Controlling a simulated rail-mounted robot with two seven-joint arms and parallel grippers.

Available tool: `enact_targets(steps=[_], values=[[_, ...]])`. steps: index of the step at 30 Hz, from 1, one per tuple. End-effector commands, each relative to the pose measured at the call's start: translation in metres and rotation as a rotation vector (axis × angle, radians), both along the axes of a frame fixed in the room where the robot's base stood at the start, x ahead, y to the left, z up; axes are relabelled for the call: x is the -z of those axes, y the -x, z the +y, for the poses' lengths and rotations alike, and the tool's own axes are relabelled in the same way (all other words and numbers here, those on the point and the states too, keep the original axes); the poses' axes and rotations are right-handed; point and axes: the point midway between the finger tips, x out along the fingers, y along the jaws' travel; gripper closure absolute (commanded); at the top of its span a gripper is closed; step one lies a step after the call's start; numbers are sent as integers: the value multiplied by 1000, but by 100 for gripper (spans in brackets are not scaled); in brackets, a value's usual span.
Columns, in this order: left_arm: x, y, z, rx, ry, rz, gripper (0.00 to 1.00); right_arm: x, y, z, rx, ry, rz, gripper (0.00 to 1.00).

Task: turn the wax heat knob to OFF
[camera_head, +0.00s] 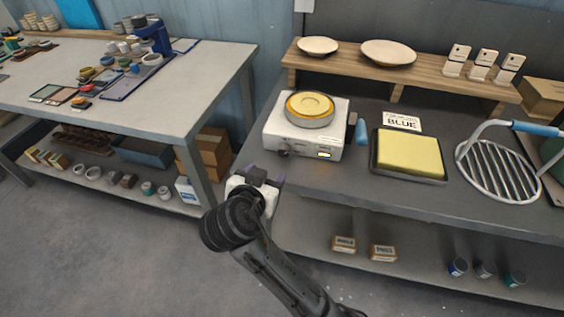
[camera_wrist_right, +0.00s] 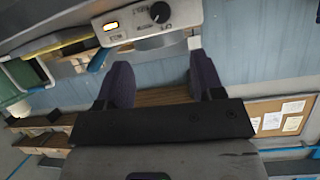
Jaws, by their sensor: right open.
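The wax heater (camera_head: 274,132) is a white box on the grey bench, with a round pot of yellow wax (camera_head: 310,106) on top. Its black heat knob (camera_head: 283,152) is on the front face, left of a lit orange display (camera_head: 324,154). In the right wrist view the knob (camera_wrist_right: 160,12) is at the top edge, with small markings around it too small to read; its pointer setting is unclear. My right gripper (camera_head: 263,177) is open and empty, in front of and below the knob, apart from it. Its spread fingers (camera_wrist_right: 162,78) also show in the wrist view. My left gripper is out of view.
A blue handle (camera_head: 361,132) is at the heater's right side. Further right are a tray of yellow wax (camera_head: 410,153), a BLUE label card (camera_head: 402,121) and a wire rack (camera_head: 497,170). A wooden shelf (camera_head: 352,64) stands behind. Another table (camera_head: 180,105) is at left.

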Motion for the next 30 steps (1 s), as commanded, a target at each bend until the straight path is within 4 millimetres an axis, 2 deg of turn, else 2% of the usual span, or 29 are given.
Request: enact_targets(steps=[5,15,21,30], values=[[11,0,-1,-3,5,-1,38,8,-18,-3,5,4,-11,39],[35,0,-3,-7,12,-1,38,33,-74,-20,5,4,-10,39],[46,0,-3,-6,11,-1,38,44,-100,-28,4,3,-8,39],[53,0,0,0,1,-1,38,50,-119,-33,3,3,-8,39]])
